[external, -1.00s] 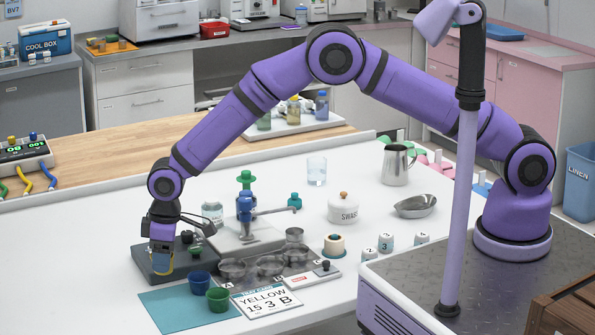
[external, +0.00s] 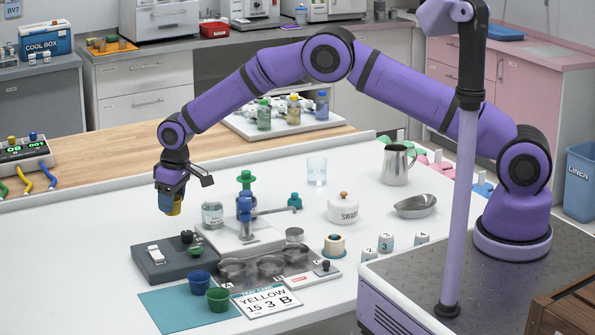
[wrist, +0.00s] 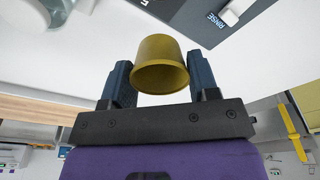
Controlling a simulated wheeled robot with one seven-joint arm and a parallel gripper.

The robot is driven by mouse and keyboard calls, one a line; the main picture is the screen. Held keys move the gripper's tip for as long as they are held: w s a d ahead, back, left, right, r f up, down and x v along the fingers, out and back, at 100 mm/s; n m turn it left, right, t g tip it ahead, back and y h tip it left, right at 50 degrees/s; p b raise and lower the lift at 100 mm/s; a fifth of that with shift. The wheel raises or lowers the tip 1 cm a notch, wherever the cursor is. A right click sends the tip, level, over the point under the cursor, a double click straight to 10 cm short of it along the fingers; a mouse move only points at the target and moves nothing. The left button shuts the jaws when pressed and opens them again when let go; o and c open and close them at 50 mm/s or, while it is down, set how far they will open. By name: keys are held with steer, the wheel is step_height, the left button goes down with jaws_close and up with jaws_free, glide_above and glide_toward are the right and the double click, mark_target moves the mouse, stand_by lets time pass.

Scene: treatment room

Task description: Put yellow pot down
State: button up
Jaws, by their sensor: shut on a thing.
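The yellow pot (external: 174,207) is a small cup held in my gripper (external: 171,200), well above the white table. In the wrist view the yellow pot (wrist: 160,66) sits between the two dark fingers of my gripper (wrist: 160,82), its round opening toward the camera. The blue pot (external: 200,283) and the green pot (external: 218,299) stand on the teal mat (external: 165,310). A card (external: 267,302) reading "YELLOW 15 3 B" lies beside the mat.
A dark grey rinse box (external: 176,264) with a white switch stands below my gripper; part of it shows in the wrist view (wrist: 205,15). A glass jar (external: 212,215), a scale (external: 240,238) and metal dishes (external: 270,265) stand to the right.

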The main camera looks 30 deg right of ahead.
steer(key=w+d+m, duration=0.5)
steer(key=w+d, duration=1.3)
steer(key=shift+h, duration=0.3)
step_height(320, 180, down, 10)
steer(key=shift+f, duration=0.15)
steer(key=o, duration=0.9)
steer(key=r, duration=0.4)
steer(key=s+r, duration=0.1)
steer(key=r, duration=0.7)
steer(key=shift+s+d+r, duration=0.1)
steer(key=shift+s+d, duration=0.2)
steer(key=shift+d, duration=0.05)
steer(key=shift+r, duration=0.1)
